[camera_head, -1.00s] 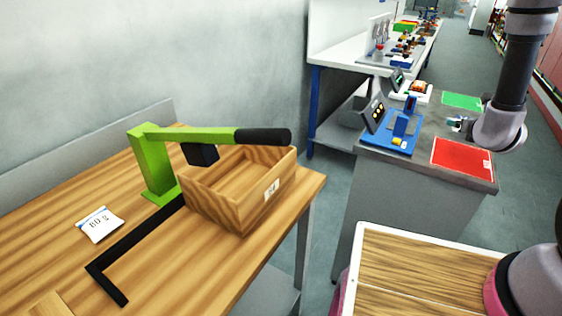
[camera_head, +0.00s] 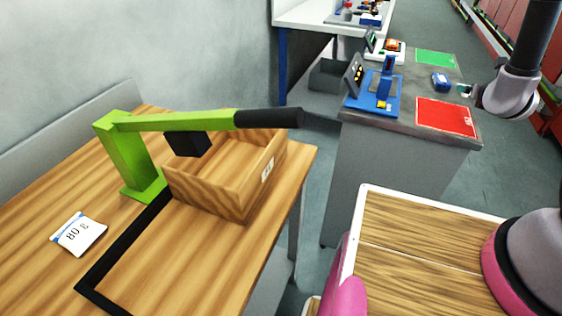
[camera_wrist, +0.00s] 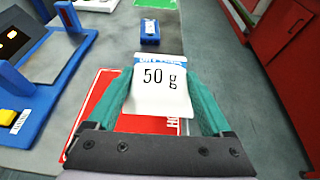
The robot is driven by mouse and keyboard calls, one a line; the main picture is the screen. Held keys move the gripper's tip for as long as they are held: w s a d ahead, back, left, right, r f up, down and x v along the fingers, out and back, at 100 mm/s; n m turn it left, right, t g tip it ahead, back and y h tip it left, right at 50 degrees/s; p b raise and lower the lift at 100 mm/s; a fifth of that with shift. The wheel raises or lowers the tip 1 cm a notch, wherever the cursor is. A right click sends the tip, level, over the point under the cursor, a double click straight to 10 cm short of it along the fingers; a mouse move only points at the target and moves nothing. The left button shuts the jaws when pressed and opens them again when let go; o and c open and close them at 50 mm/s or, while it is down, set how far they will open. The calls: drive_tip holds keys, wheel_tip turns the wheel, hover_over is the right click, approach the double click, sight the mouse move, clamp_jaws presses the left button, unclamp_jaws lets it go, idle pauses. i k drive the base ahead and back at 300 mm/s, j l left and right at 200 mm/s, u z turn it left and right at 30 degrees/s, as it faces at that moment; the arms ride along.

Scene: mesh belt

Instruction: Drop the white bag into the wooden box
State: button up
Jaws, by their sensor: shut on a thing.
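A white bag marked "50 g" with a blue top edge (camera_wrist: 160,92) is between the teal fingers of my gripper (camera_wrist: 159,78) in the wrist view. The gripper is shut on it, above the red mat. In the head view my gripper (camera_head: 466,90) is over the grey table at the right; the held bag is hard to make out there. The wooden box (camera_head: 225,192) stands on the wooden table at the left, open at the top, with a small white label. A second white bag, marked "80 g" (camera_head: 78,234), lies flat on that table, left of the box.
A black angle strip (camera_head: 120,257) lies in front. The grey table holds a red mat (camera_head: 446,116), green mat (camera_head: 435,59), blue device (camera_head: 375,100) and small blue item (camera_head: 441,82).

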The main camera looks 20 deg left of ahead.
sight(241, 172)
drive_tip(key=k+u, duration=0.25)
drive_tip(key=k, duration=0.2)
drive_tip(key=k+j+u, duration=0.2)
drive_tip(key=k, duration=0.25)
drive_tip(key=k+j+u, duration=0.25)
drive_tip(key=k, duration=0.15)
drive_tip(key=k+j+u, duration=0.25)
drive_tip(key=i+l, duration=0.1)
drive_tip(key=l, duration=0.3)
drive_tip(key=i+l+u, duration=0.15)
drive_tip(key=l, duration=0.25)
drive_tip(key=i+l, duration=0.1)
drive_tip(key=l, duration=0.3)
drive_tip(key=j, duration=0.7)
drive_tip(key=k+u, duration=0.05)
drive_tip(key=k, duration=0.05)
